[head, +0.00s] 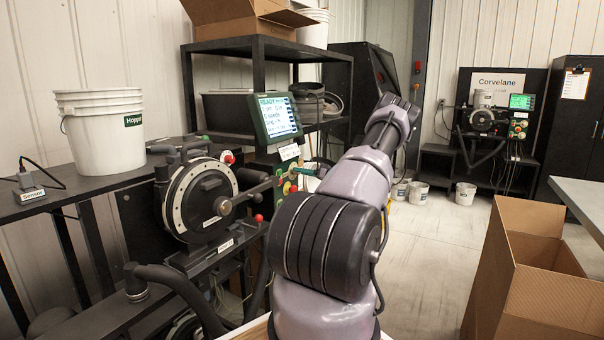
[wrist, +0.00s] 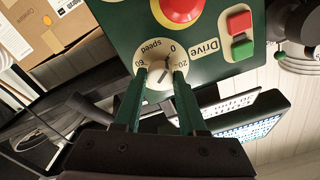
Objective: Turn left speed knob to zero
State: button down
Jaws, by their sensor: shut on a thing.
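The speed knob (wrist: 160,82) sits on a pale round dial (wrist: 150,57) marked speed, 0, 20 and 60, on a green panel labelled Drive (wrist: 205,70). My gripper (wrist: 162,72), with two green fingers, is shut on the knob, one finger on each side. The fingers partly cover the knob and dial, and I cannot tell exactly which mark the knob points at.
A red mushroom button (wrist: 181,8) is close above the dial, and red (wrist: 239,22) and green (wrist: 243,49) buttons are to its right. The seed meter (head: 202,200) and a lit screen (head: 275,116) stand left of my arm. An open cardboard box (head: 540,285) is at right.

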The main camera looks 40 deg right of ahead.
jog(key=shift+s, duration=0.1)
jog(key=shift+c, duration=2.4)
grip_release()
jog(key=v, duration=1)
jog(key=shift+s+d, duration=0.15)
jog(key=shift+s, duration=0.2)
